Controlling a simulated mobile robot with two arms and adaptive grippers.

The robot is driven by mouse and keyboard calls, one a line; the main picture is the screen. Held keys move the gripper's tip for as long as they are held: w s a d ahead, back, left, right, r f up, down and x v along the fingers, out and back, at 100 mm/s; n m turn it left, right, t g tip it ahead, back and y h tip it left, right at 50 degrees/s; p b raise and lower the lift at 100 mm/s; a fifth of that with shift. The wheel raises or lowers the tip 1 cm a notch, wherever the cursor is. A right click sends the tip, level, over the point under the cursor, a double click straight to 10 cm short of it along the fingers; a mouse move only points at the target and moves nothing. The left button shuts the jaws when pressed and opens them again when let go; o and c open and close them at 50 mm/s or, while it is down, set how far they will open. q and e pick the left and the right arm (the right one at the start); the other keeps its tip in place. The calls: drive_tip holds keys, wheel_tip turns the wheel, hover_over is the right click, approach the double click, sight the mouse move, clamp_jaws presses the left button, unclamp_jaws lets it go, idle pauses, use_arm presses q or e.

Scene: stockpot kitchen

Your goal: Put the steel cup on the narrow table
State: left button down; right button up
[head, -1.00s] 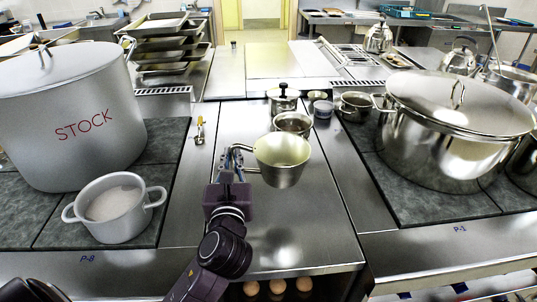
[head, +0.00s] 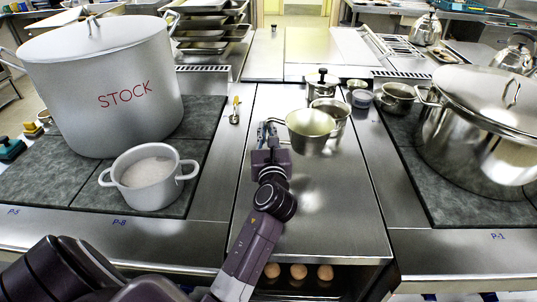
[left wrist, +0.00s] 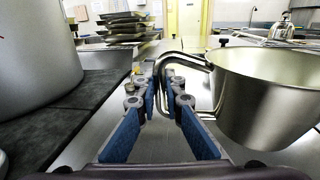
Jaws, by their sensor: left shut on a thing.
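The steel cup (head: 311,145), a pan-like cup with a side handle, is held over the narrow table (head: 325,220), the steel counter between the two dark hobs. My left gripper (head: 268,130) is shut on the cup's handle. In the left wrist view the bent handle (left wrist: 168,75) runs between the blue-padded fingers (left wrist: 160,110), and the cup (left wrist: 265,100) is upright on the right. I cannot tell whether its bottom touches the table. It partly covers another steel pan (head: 338,108) behind it. My right gripper is not in view.
A lidded small pot (head: 322,85) and a small container (head: 362,98) stand behind the cup. A large stock pot (head: 105,90) and a white pot (head: 148,180) are left; a big lidded steel pot (head: 480,130) is right. Eggs (head: 299,271) lie below. The table's front is clear.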

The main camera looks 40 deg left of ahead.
use_arm(q)
wheel_tip(320, 180, down, 4)
drive_tip(key=shift+r+b, duration=0.25)
drive_tip(key=shift+b, duration=0.1)
wheel_tip(320, 180, down, 4)
drive_tip(key=shift+f+b, duration=0.1)
drive_tip(key=shift+b, duration=0.6)
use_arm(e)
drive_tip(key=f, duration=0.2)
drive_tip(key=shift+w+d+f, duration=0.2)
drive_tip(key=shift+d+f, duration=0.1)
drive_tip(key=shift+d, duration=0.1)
use_arm(q)
drive_tip(key=c, duration=2.5)
unclamp_jaws()
drive_tip(key=shift+f, duration=0.15)
drive_tip(key=o, duration=0.5)
drive_tip(key=shift+c, duration=0.2)
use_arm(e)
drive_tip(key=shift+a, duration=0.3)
